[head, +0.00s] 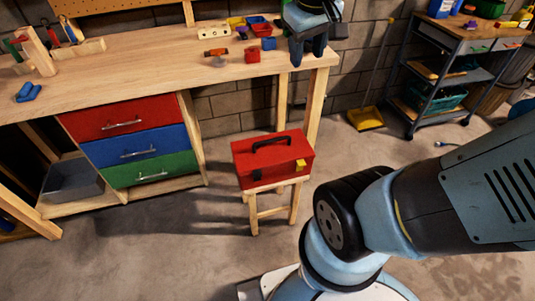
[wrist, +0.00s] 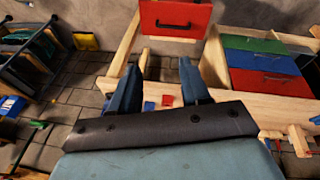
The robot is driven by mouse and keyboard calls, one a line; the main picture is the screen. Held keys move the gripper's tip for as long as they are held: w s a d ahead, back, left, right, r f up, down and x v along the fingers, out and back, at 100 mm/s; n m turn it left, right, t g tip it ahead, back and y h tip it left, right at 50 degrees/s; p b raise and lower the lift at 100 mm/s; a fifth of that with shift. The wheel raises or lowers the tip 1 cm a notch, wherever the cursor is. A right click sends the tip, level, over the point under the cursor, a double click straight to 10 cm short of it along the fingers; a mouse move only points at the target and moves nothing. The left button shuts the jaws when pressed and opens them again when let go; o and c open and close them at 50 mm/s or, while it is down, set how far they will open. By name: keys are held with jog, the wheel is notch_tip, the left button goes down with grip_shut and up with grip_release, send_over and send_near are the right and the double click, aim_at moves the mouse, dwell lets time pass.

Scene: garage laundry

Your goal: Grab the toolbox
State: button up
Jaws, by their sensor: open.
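The red toolbox (head: 272,156) has a black top handle and a yellow latch. It stands upright on a small wooden stool (head: 262,191) in front of the workbench. The toolbox shows upside down at the top of the wrist view (wrist: 176,20), with its handle in sight. My gripper (head: 307,58) is at the top of the head view, over the right end of the workbench and apart from the toolbox. In the wrist view my gripper (wrist: 162,62) has its two dark blue fingers spread, with nothing between them.
A wheeled shelf cart (head: 445,70) and a yellow dustpan (head: 366,118) stand at the back right. Bare floor (head: 190,255) lies in front.

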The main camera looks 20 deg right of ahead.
jog(key=w+a+f+n+g+h, duration=0.2)
jog(key=w+f+n, duration=0.2)
jog(key=w+f, duration=0.45)
jog(key=w+a+f+n+g+h, duration=0.2)
jog(key=w+f+n+h, duration=0.15)
jog(key=w+f, duration=0.5)
jog(key=n+h, duration=0.2)
jog(key=n, duration=0.6)
send_near(272, 141)
jog(key=x, duration=0.4)
jog(key=shift+w+f, duration=0.1)
jog(key=shift+f, duration=0.35)
jog(key=shift+w+x, duration=0.15)
jog(key=shift+x, duration=1.4)
jog(key=shift+w+x, duration=0.15)
jog(key=shift+x, duration=1.35)
jog(key=shift+d+r, duration=0.1)
grip_shut()
